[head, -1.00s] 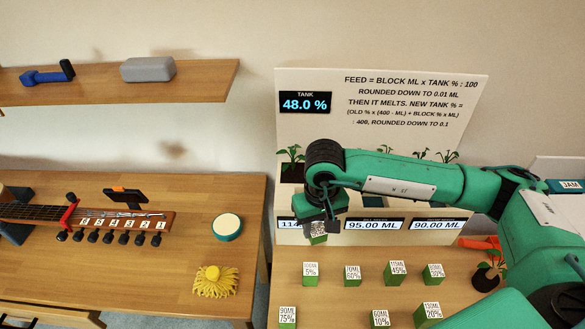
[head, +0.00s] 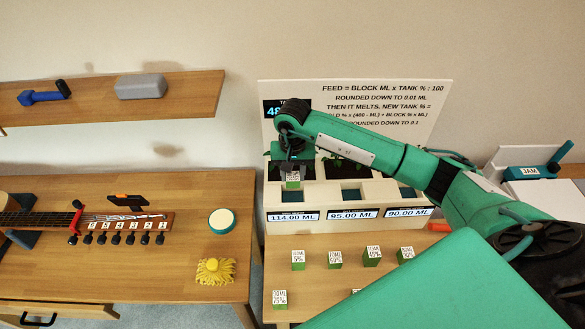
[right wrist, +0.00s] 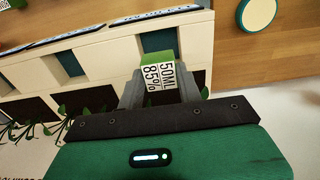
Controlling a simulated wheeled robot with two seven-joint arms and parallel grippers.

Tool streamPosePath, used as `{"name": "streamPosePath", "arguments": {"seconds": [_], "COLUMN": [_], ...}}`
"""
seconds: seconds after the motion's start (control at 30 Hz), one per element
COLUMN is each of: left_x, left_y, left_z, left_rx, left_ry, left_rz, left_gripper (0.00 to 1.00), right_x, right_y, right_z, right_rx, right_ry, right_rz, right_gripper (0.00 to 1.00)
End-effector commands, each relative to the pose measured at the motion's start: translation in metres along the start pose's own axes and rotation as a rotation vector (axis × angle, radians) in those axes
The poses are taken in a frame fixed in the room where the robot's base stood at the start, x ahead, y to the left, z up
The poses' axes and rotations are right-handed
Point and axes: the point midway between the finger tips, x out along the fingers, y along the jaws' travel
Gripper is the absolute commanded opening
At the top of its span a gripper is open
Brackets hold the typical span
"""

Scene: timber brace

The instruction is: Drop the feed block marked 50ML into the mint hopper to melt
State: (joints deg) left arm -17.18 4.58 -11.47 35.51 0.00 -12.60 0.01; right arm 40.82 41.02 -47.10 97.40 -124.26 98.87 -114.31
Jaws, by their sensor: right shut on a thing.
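My right gripper (head: 293,170) is shut on a green block with a white top label (head: 292,181). In the right wrist view the gripper (right wrist: 164,88) shows the block (right wrist: 160,70) between its fingers, and the label reads 50ML 85%. The block is held at the left opening of the white hopper unit (head: 330,204), above the 114.00 ML display (head: 294,216); the gap beneath it cannot be judged. Middle (head: 351,191) and right (head: 406,191) openings are visible. No mint name is legible. My left gripper is out of view.
Several labelled green blocks (head: 335,259) stand on the table in front. Potted seedlings (head: 335,161) sit behind the openings. A rule board (head: 400,105) with a partly covered tank display (head: 275,110) rises behind. An orange object (head: 440,227) lies right of the unit.

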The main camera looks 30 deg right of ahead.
Motion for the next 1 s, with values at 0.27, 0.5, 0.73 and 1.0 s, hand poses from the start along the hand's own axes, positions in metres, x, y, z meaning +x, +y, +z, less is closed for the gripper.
{"name": "streamPosePath", "arguments": {"seconds": [0.27, 0.5, 0.73, 1.0], "left_x": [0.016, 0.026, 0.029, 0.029], "left_y": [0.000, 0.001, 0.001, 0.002], "left_z": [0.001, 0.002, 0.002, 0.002], "left_rx": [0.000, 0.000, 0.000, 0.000], "left_ry": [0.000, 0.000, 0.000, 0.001], "left_rz": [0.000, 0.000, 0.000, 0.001], "left_gripper": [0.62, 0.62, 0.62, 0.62], "right_x": [0.037, 0.064, 0.076, 0.076], "right_y": [0.000, -0.001, 0.000, 0.000], "right_z": [0.001, 0.001, 0.001, 0.001], "right_rx": [-0.001, -0.002, -0.001, -0.002], "right_ry": [-0.003, -0.002, 0.000, 0.000], "right_rz": [0.000, -0.002, 0.000, -0.001], "right_gripper": [0.13, 0.13, 0.13, 0.13]}}
